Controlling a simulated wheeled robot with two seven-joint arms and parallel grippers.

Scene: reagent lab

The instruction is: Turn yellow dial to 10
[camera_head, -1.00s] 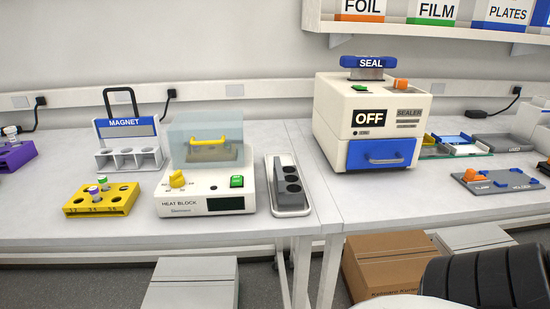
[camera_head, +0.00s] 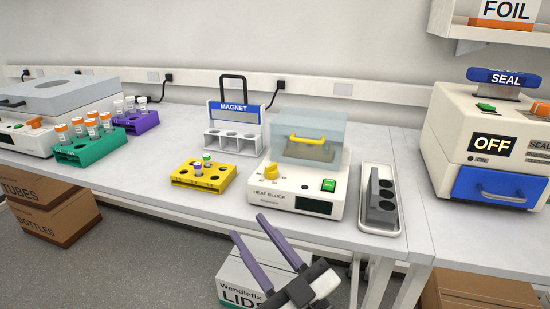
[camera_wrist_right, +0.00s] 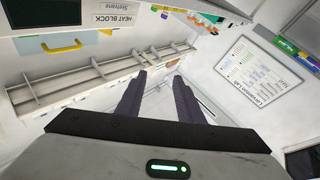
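The yellow dial (camera_head: 270,169) is on the front left of the white heat block (camera_head: 268,209), which stands on the bench in the head view. Its pointer setting is too small to read. My right gripper (camera_head: 248,227) is in front of and below the heat block, near the bench's front edge, apart from the dial. Its two purple-grey fingers are spread with nothing between them; they also show apart in the right wrist view (camera_wrist_right: 159,78). The heat block's label (camera_wrist_right: 112,18) shows at the top of that view, but I cannot make out the dial there. My left gripper is not in view.
A yellow tube rack (camera_head: 186,179) stands left of the heat block, with a magnet stand (camera_head: 233,139) behind. A grey tray (camera_head: 366,213) with a dark holder is close on the right. A clear lid (camera_head: 308,128) tops the block. Boxes stand on the floor below.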

